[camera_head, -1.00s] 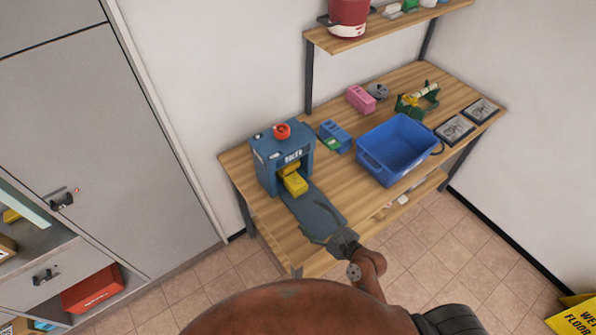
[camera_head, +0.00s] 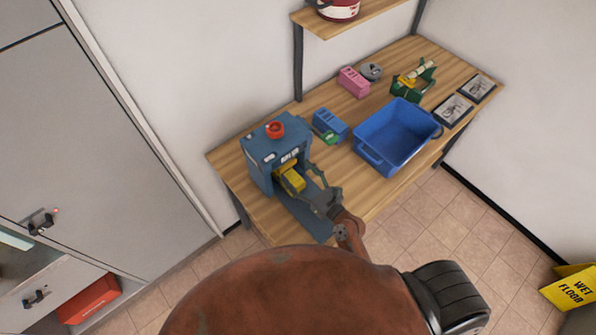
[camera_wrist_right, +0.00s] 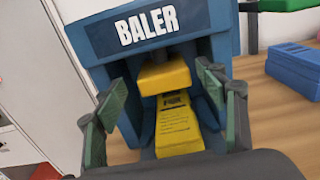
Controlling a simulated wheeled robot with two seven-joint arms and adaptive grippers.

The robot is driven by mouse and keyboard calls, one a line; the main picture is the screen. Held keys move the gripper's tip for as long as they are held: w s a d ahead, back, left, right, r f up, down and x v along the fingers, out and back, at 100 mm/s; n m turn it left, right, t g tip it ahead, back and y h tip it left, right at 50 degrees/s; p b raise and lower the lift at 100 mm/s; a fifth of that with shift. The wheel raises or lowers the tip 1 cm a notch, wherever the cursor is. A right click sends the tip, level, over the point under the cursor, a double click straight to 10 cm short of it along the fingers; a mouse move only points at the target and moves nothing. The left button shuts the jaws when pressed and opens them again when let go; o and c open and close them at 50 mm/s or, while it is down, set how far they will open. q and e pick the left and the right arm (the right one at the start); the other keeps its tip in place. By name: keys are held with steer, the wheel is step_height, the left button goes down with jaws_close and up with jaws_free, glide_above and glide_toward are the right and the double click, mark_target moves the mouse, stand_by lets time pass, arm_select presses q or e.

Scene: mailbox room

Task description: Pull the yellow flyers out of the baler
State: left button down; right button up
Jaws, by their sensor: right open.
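The blue baler (camera_head: 268,150) stands at the left end of the wooden table, with a red knob on top and its opening facing me. It fills the middle of the right wrist view (camera_wrist_right: 215,22). The yellow flyers (camera_head: 293,181) stick out of the opening onto the baler's blue tongue; in the wrist view the flyers (camera_wrist_right: 178,130) lie below a yellow block (camera_wrist_right: 165,77). My right gripper (camera_head: 305,175) is open in front of the opening. In the wrist view its fingers (camera_wrist_right: 165,110) stand apart on both sides of the flyers. My left gripper is out of view.
A blue bin (camera_head: 395,137) stands to the right on the table. A blue block (camera_head: 330,124) sits beside the baler, with a pink block (camera_head: 353,81) and a green holder (camera_head: 412,80) behind. A shelf (camera_head: 350,20) hangs above the table's back.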

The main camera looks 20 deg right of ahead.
steer(key=shift+w+f, duration=0.1)
steer(key=shift+f, duration=0.5)
steer(key=b, duration=0.4)
glide_toward(288, 175)
steer(key=x, duration=0.4)
steer(key=shift+f, duration=0.1)
steer(key=shift+w+a+r+p, duration=0.1)
steer(key=shift+w+r+p, duration=0.05)
steer(key=shift+w+r, duration=0.2)
steer(key=shift+w+a+r+p, duration=0.15)
steer(key=shift+w+r, duration=0.05)
steer(key=shift+w, duration=0.25)
steer(key=x, duration=0.4)
steer(key=shift+w+p, duration=0.1)
steer(key=shift+p, duration=0.2)
steer(key=shift+x, duration=0.85)
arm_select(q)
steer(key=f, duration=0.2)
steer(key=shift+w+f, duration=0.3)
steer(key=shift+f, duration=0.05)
arm_select(e)
steer(key=shift+f, duration=0.1)
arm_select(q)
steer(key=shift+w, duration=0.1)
arm_select(e)
steer(key=shift+c, duration=0.4)
